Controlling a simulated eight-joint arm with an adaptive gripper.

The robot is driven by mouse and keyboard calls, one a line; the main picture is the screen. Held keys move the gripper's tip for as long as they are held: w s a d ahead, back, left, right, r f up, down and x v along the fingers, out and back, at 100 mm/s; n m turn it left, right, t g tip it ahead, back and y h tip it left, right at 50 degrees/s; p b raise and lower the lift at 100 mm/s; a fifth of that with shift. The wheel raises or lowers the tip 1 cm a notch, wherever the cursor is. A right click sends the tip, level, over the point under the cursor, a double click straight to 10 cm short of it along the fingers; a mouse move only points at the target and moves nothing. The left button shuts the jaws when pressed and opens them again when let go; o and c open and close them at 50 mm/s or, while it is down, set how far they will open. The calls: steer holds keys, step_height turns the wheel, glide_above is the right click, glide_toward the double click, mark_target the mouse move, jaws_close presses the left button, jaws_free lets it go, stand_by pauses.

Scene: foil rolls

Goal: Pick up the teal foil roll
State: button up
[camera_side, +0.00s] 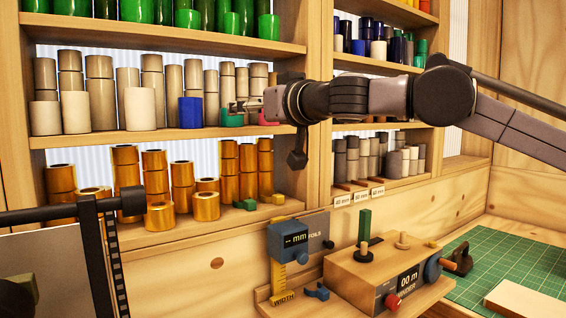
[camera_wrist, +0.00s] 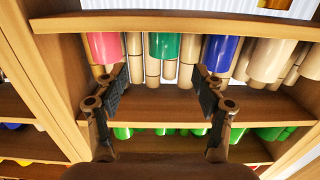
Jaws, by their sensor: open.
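The teal foil roll (camera_side: 232,119) stands on the middle shelf and is partly hidden by my gripper in the side view. It also shows in the wrist view (camera_wrist: 165,46), which is upside down, between a pink roll (camera_wrist: 104,47) and a blue roll (camera_wrist: 221,52). My gripper (camera_side: 243,104) reaches in from the right at the height of the roll's top. In the wrist view, my gripper (camera_wrist: 160,80) is open and empty. Its fingers are spread wide, one on each side of the teal roll's line, with the roll just beyond the tips. I see no contact.
Tall beige rolls (camera_side: 100,92) stand behind and beside the teal roll, with a cream roll (camera_side: 140,108) farther left. A shelf board (camera_side: 180,40) with green rolls is above. A wooden upright (camera_side: 318,100) is close on the right. Gold rolls (camera_side: 206,206) are below.

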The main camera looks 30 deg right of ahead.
mark_target(232, 117)
steer(key=shift+w+a+f, duration=0.1)
steer(key=shift+w, duration=1.4)
steer(key=shift+w+a+f, duration=0.15)
steer(key=shift+w, duration=1.4)
steer(key=shift+w+a+f, duration=0.1)
steer(key=shift+w, duration=1.4)
steer(key=c, duration=1.3)
